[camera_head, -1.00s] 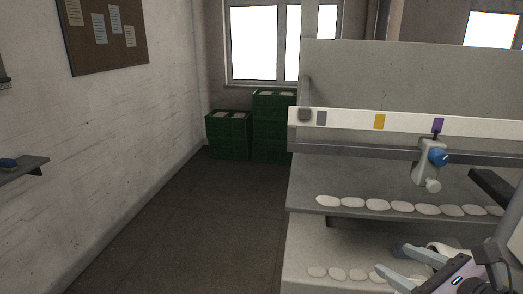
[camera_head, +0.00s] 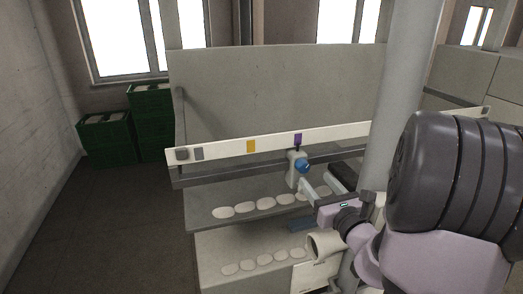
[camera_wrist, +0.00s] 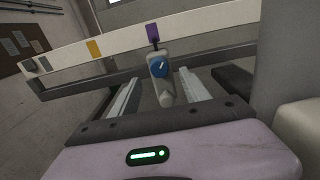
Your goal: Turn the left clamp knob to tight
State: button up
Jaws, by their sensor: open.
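The blue clamp knob (camera_head: 302,166) sits on a pale grey clamp bracket (camera_head: 292,170) on the machine's rail, below the purple mark. It is the only clamp knob I can make out. In the wrist view the blue knob (camera_wrist: 159,67) faces me and carries a short white pointer line, tilted up to the right. My gripper (camera_wrist: 160,77) is open, with its two fingers to either side of the clamp in that picture and nothing between them. In the head view my gripper (camera_head: 297,205) is just below and in front of the clamp, apart from the knob.
A white strip (camera_head: 222,149) with grey, yellow and purple patches runs above the rail (camera_head: 225,174). A shelf with pale oval pieces (camera_head: 265,203) lies below. A dark block (camera_head: 342,175) juts out right of the clamp. Green crates (camera_head: 108,138) stand back left; floor at left is clear.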

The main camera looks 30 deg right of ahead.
aim_at(305, 170)
jog(key=x, duration=0.6)
jog(key=shift+w+f+p, duration=0.1)
jog(key=shift+f+p, duration=0.15)
jog(key=shift+p, duration=0.1)
jog(key=shift+a, duration=0.1)
grip_shut()
